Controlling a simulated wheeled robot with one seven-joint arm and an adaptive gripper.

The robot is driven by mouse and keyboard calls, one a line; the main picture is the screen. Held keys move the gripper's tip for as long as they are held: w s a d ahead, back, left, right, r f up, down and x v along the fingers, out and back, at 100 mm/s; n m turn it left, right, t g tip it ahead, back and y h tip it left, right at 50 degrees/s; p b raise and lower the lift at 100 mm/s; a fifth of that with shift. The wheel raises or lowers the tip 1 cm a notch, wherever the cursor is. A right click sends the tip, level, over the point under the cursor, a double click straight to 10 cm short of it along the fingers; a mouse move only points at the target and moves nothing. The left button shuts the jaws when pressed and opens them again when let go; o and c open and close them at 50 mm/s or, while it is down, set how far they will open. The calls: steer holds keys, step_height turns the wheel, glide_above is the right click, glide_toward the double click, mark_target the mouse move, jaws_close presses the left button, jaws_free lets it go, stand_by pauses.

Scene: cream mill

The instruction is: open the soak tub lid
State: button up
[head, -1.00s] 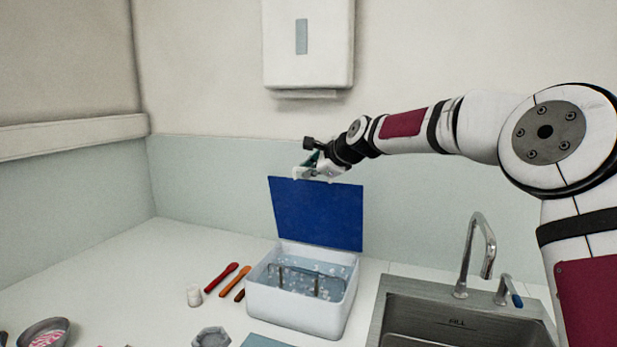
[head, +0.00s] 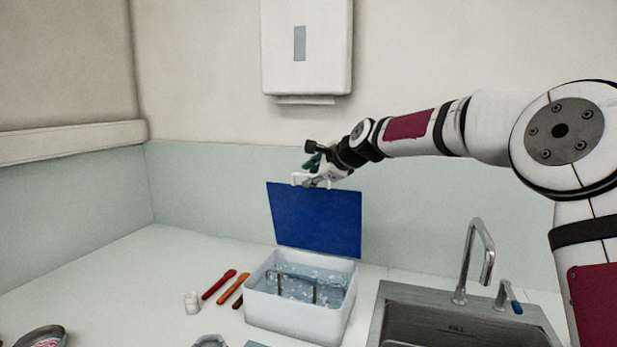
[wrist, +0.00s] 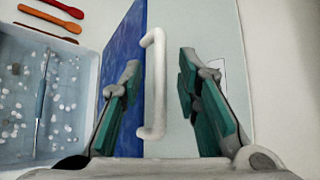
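The soak tub (head: 295,318) is a white box of clear liquid with pale bits and a wire rack in it. Its blue lid (head: 315,222) stands up at the tub's back edge, so the tub is open at the top. My gripper (head: 315,172) is at the lid's top edge. In the wrist view the lid's white bar handle (wrist: 154,85) lies between my two green-padded fingers (wrist: 160,88). The fingers are spread, with a gap on each side of the handle. The tub's interior (wrist: 40,105) shows at left there.
A sink (head: 450,325) with a tall faucet (head: 478,255) is right of the tub. A paper dispenser (head: 306,45) hangs on the wall above. The counter at far left is mostly clear.

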steer(key=v, duration=1)
steer(key=shift+s+r, duration=0.2)
steer(key=s+f+n+g+h, duration=0.1)
steer(key=s+f+n+h, duration=0.2)
steer(key=s, duration=0.4)
steer(key=s+f+n+g+h, duration=0.1)
steer(key=s+f+n, duration=0.1)
steer(key=s+n, duration=0.35)
steer(key=s+d+f+n+g+h, duration=0.1)
steer(key=s+d+f+n, duration=0.2)
steer(key=s, duration=0.8)
steer(key=s+d+f+n+g+h, duration=0.1)
steer(key=s+d+f+n, duration=0.2)
steer(key=s+d, duration=0.3)
steer(key=s+d+f+n+g+h, duration=0.1)
steer(key=s+d+f+n, duration=0.2)
steer(key=s, duration=1.3)
steer(key=shift+d, duration=0.7)
